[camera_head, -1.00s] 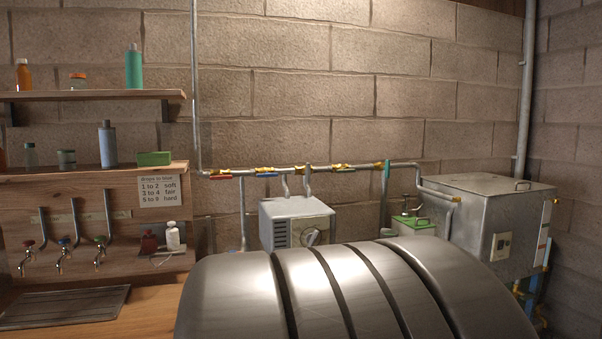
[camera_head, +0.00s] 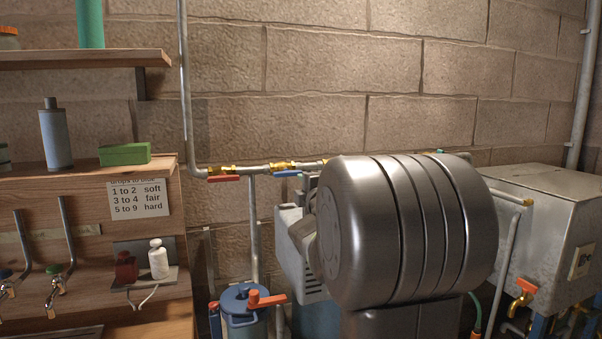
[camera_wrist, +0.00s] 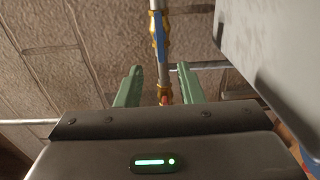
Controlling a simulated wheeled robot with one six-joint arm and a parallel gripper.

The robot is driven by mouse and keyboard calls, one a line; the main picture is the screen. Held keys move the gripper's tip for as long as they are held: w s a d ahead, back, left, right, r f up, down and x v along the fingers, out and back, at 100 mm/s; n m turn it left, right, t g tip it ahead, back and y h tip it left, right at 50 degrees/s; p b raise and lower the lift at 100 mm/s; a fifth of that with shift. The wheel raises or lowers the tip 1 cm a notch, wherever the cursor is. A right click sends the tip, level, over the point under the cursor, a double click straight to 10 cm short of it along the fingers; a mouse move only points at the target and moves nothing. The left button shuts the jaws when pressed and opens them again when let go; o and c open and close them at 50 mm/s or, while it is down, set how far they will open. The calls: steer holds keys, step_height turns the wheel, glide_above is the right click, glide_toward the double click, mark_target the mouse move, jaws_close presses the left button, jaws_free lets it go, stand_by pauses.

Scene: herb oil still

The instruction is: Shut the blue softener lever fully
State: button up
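The blue lever (camera_head: 288,173) sits on a brass valve (camera_head: 283,165) of the grey wall pipe. In the head view its right end is close to my arm, which covers the pipe beyond. In the wrist view the blue lever (camera_wrist: 159,38) lies along the pipe, ahead of my fingertips. My gripper (camera_wrist: 160,67) is open, with green fingers apart on either side of the pipe and nothing held. The gripper is hidden behind my arm in the head view.
An orange-red lever (camera_head: 224,178) is on the pipe left of the blue one; a reddish lever end (camera_wrist: 164,100) shows between my fingers. A grey box (camera_head: 292,245) hangs close by my arm. A blue canister (camera_head: 245,305) with an orange handle stands below. A metal tank (camera_head: 545,200) is at right.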

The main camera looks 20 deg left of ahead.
mark_target(289, 175)
steer(key=p+x, duration=0.4)
steer(key=x, duration=0.9)
steer(key=shift+w+a, duration=0.1)
steer(key=shift+a, duration=0.05)
jaws_close()
